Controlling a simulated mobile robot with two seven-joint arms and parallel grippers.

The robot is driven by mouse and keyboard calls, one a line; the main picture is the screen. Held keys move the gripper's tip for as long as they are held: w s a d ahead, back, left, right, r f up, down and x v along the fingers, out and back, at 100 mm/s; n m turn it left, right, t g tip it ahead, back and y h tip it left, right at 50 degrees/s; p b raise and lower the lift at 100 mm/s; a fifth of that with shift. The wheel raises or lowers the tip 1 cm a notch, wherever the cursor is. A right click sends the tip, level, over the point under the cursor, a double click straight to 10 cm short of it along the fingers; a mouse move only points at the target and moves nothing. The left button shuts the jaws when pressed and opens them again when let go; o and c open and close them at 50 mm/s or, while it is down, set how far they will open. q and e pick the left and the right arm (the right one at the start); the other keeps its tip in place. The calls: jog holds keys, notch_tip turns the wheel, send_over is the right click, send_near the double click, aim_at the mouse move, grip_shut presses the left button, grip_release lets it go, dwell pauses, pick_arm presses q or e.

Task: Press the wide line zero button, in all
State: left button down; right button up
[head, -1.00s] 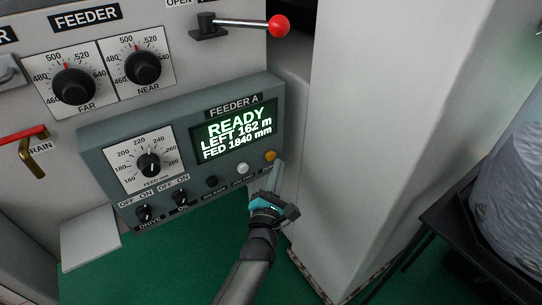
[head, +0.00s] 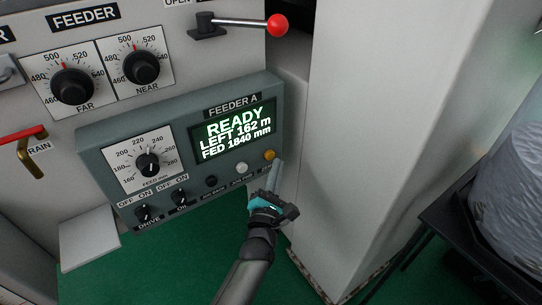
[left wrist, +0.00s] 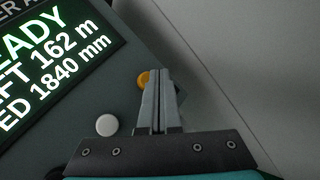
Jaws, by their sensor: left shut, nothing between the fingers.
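The feeder A panel (head: 100,155) carries a row of buttons under its lit display (head: 235,132). The display reads READY, LEFT 162 m, FED 1840 mm. An amber button (head: 269,155) is at the right end, a white button (head: 241,168) left of it, and a black button (head: 211,181) further left. The labels under them are too small or covered to read. My left gripper (head: 277,166) is shut and empty, its tips at the amber button. In the left wrist view the fingertips (left wrist: 160,72) overlap the right side of the amber button (left wrist: 143,79); contact cannot be told. My right gripper is not in view.
A feed dial (head: 149,165) and two switches, drive (head: 144,213) and oil (head: 180,198), are on the panel's left. A red-knobbed lever (head: 278,25) is above. A pale column (head: 355,130) stands close on the right.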

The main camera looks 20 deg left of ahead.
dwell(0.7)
pick_arm(q)
jog(key=shift+w+a, duration=0.25)
jog(key=shift+a, duration=0.1)
jog(key=shift+w+a, duration=0.25)
jog(key=shift+a, duration=0.1)
dwell(0.8)
jog(key=shift+d, duration=0.1)
jog(key=shift+s+d, duration=0.5)
jog(key=shift+d, duration=0.05)
jog(key=shift+d, duration=0.1)
jog(key=s+d, duration=0.1)
jog(key=d, duration=0.1)
jog(key=s+d+p, duration=0.1)
jog(key=s, duration=0.1)
jog(key=shift+d, duration=0.4)
